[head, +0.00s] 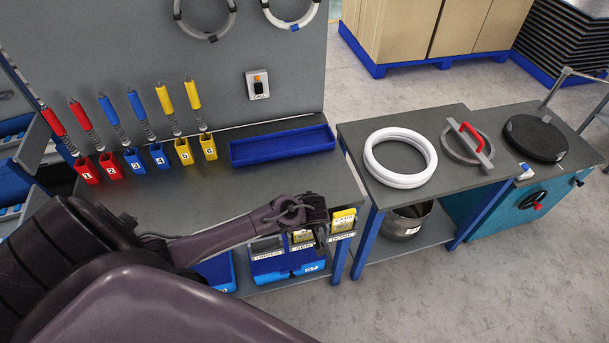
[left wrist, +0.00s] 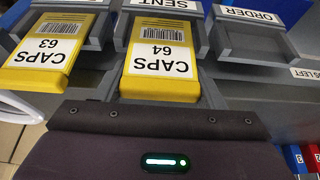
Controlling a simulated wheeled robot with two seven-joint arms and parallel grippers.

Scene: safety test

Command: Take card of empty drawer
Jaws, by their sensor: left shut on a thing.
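My left gripper (head: 318,232) is at the front edge of the workbench, over the row of small card holders. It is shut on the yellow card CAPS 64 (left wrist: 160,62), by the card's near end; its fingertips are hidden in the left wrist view. That card lies at the SENT holder (left wrist: 199,40) and also shows in the head view (head: 300,237). A second yellow card, CAPS 63 (left wrist: 48,50), lies in the adjacent holder, right of the gripper in the head view (head: 343,220). The grey ORDER holder (left wrist: 250,42) is empty. My right gripper is not in view.
Blue bins (head: 290,270) sit below the holders. An empty long blue tray (head: 282,146) lies on the bench (head: 215,200), beside several small numbered bins. A side table (head: 395,200) with a white ring (head: 430,155) stands to the right. The floor in front is clear.

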